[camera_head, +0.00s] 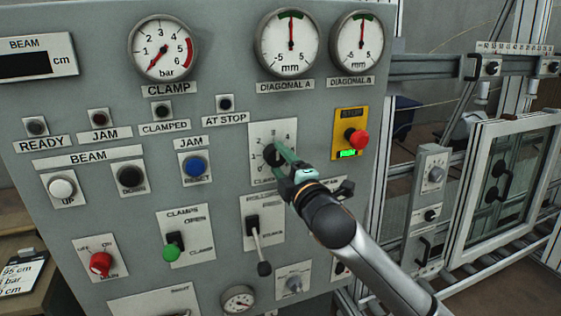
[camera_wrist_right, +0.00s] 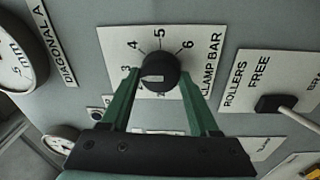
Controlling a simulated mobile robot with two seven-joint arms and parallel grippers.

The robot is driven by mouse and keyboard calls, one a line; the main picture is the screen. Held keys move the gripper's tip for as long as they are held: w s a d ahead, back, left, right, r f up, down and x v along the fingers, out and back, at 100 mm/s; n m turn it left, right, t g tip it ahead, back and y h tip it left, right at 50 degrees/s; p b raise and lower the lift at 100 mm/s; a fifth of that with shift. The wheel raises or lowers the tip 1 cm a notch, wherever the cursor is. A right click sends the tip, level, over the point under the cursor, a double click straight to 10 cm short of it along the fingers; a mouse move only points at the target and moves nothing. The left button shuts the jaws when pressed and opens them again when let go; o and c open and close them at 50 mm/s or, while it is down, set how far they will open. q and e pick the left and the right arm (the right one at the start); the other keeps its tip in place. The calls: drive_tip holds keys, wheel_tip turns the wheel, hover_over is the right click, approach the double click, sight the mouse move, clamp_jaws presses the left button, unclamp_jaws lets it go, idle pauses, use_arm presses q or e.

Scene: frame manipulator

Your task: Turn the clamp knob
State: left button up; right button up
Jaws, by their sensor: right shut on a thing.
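The clamp knob (camera_head: 271,155) is a round black knob on a white plate numbered in bar, on the grey control panel. In the right wrist view, the knob (camera_wrist_right: 158,72) has a white mark at its lower left, on the side of the 3; its exact setting is hard to read. My right gripper (camera_head: 280,156) is shut on the knob, with a green finger on either side in the wrist view (camera_wrist_right: 158,85). The fingers hide part of the scale. The clamp gauge (camera_head: 162,48) has its red needle pointing to the lower left, near the low end. My left gripper is out of view.
Right of the knob is a red stop button (camera_head: 357,139) on a yellow plate with a lit green lamp. Below is the rollers lever (camera_head: 256,243). A framed window (camera_head: 513,170) stands at right.

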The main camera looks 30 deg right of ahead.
drive_tip(key=o, duration=1.4)
drive_tip(key=shift+s, duration=0.15)
drive_tip(key=s+p, duration=0.2)
drive_tip(key=s, duration=0.2)
drive_tip(key=s+a+p, duration=0.1)
drive_tip(key=s+p, duration=0.1)
drive_tip(key=s, duration=0.2)
drive_tip(key=s+a+p, duration=0.1)
drive_tip(key=s+p, duration=0.1)
drive_tip(key=s, duration=0.2)
drive_tip(key=shift+a+f, duration=0.1)
drive_tip(key=shift+f, duration=0.2)
